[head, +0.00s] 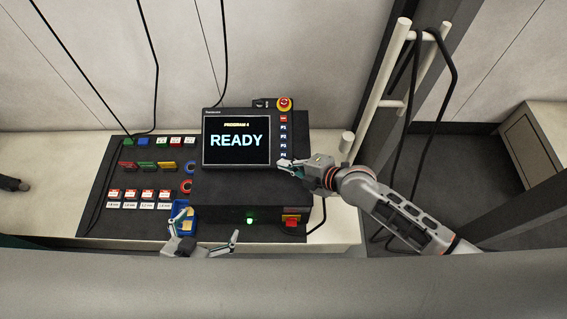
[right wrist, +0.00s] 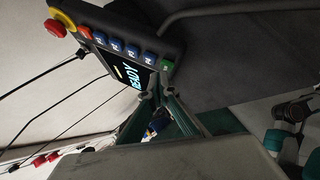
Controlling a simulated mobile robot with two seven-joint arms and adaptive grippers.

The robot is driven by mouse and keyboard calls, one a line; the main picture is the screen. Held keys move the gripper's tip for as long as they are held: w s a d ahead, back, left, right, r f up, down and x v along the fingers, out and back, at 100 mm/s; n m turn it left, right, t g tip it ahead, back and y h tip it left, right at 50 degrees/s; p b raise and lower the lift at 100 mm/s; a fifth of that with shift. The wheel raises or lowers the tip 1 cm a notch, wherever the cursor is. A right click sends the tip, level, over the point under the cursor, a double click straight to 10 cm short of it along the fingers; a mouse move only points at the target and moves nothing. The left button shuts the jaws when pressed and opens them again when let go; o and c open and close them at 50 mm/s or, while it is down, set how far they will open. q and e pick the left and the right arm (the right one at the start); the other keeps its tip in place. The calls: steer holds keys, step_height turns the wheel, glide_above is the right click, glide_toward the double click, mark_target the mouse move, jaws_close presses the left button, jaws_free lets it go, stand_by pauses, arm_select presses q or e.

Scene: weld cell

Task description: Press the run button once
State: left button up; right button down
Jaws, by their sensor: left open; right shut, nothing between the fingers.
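The pendant (head: 236,140) stands on the dark bench panel, its screen reading "PROGRAM 4" and "READY". A column of buttons runs down its right side: red on top, then several blue P buttons. At the column's end, the right wrist view shows a green button (right wrist: 166,66), apparently the run button; in the head view my right gripper hides it. My right gripper (head: 284,163) is shut and empty, its tips at the pendant's lower right corner. Whether they touch the green button I cannot tell. My left gripper (head: 207,228) is open and empty, low in front of the panel.
A red-and-yellow emergency stop (head: 285,103) sits above the button column. A green lamp (head: 250,221) and a red switch (head: 291,222) are on the box front. A blue bin (head: 183,218) is by my left gripper. Pale posts with black cables stand right of the bench.

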steer(key=shift+f, duration=0.15)
stand_by(0.5)
steer(key=shift+w+f+b, duration=0.2)
steer(key=shift+f+b, duration=0.1)
steer(key=shift+b, duration=0.15)
stand_by(0.6)
steer(key=shift+r, duration=0.1)
steer(key=shift+s+r+p, duration=0.15)
steer(key=shift+r+p, duration=0.3)
steer(key=shift+s+r+p, duration=0.25)
steer(key=shift+p, duration=0.05)
